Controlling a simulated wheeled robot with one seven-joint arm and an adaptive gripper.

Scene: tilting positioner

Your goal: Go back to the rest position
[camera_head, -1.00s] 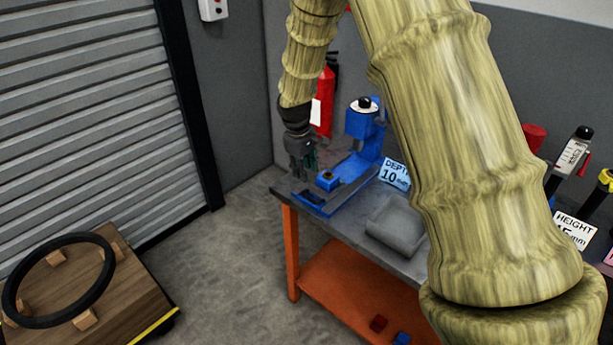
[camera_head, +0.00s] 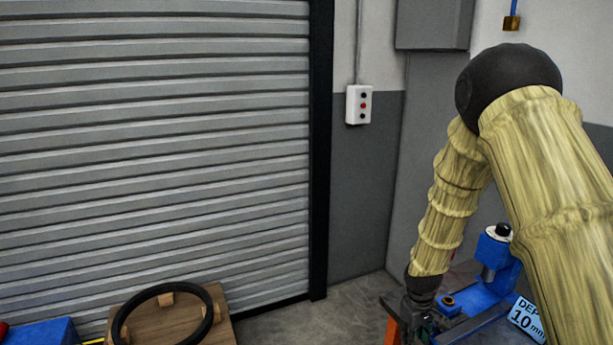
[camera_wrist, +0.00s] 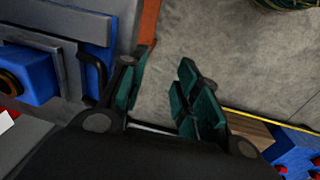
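My gripper (camera_head: 428,322) is low at the right in the head view, at the left end of the bench, beside the blue tilting positioner (camera_head: 487,252). In the wrist view my gripper (camera_wrist: 160,98) shows its green-padded fingers apart, with bare floor between them and nothing held. A blue device with a dark round part (camera_wrist: 38,78) and a black handle is left of the fingers in the wrist view. I cannot tell how far the fingers are from it. My arm hides part of the bench in the head view.
The bench's orange edge (camera_wrist: 148,30) runs close by the left finger. A wooden platform (camera_head: 180,325) with a black ring (camera_head: 122,320) stands on the floor at lower left. A roller shutter (camera_head: 150,150) and a wall button box (camera_head: 359,104) are behind. Concrete floor (camera_wrist: 235,60) is clear.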

